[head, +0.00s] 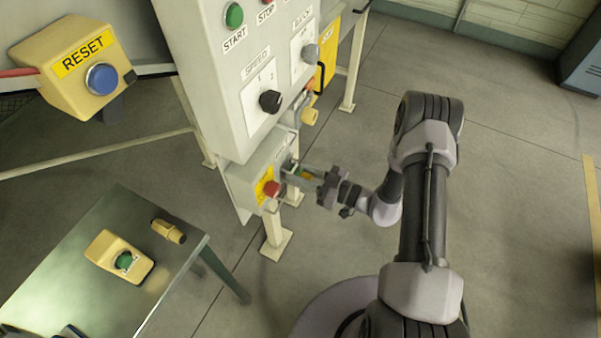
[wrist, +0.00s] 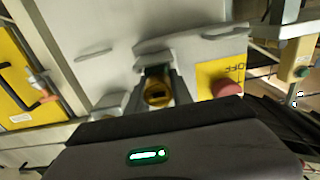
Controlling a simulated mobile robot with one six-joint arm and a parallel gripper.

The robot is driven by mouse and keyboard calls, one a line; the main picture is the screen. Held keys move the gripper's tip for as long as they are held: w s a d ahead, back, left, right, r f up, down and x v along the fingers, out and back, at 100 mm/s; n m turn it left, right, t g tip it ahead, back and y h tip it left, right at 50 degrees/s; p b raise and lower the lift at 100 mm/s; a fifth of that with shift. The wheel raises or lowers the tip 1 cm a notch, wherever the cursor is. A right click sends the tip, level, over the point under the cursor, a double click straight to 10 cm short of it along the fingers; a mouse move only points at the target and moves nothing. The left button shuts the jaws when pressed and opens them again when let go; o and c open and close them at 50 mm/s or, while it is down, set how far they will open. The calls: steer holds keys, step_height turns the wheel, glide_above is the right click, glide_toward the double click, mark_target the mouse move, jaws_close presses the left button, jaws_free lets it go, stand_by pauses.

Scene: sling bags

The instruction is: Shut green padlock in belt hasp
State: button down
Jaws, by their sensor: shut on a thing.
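My gripper (head: 293,172) is at the small grey switch box (head: 240,183) under the control panel. In the wrist view my gripper (wrist: 156,92) is shut on a small lock-like piece (wrist: 157,94), with a yellowish end and a dark slot facing the camera. A dark green part shows just behind that end; I take this to be the green padlock. The fingers hide its sides. Its shackle and the belt hasp are hidden, so I cannot tell whether the shackle is through the hasp or closed. A red knob (head: 272,188) on a yellow plate is beside it, also in the wrist view (wrist: 228,88).
The control panel (head: 222,95) with knobs and buttons stands above my gripper. A yellow padlock (head: 309,115) hangs at its lower right side. A yellow RESET box (head: 75,66) is at upper left. A table (head: 60,240) at lower left holds a green-button box (head: 121,258).

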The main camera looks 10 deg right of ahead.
mark_target(311, 179)
steer(key=shift+f, duration=0.15)
steer(key=c, duration=1.1)
jaws_free()
steer(key=shift+o, duration=0.4)
steer(key=o, duration=0.6)
steer(key=shift+v, duration=3.55)
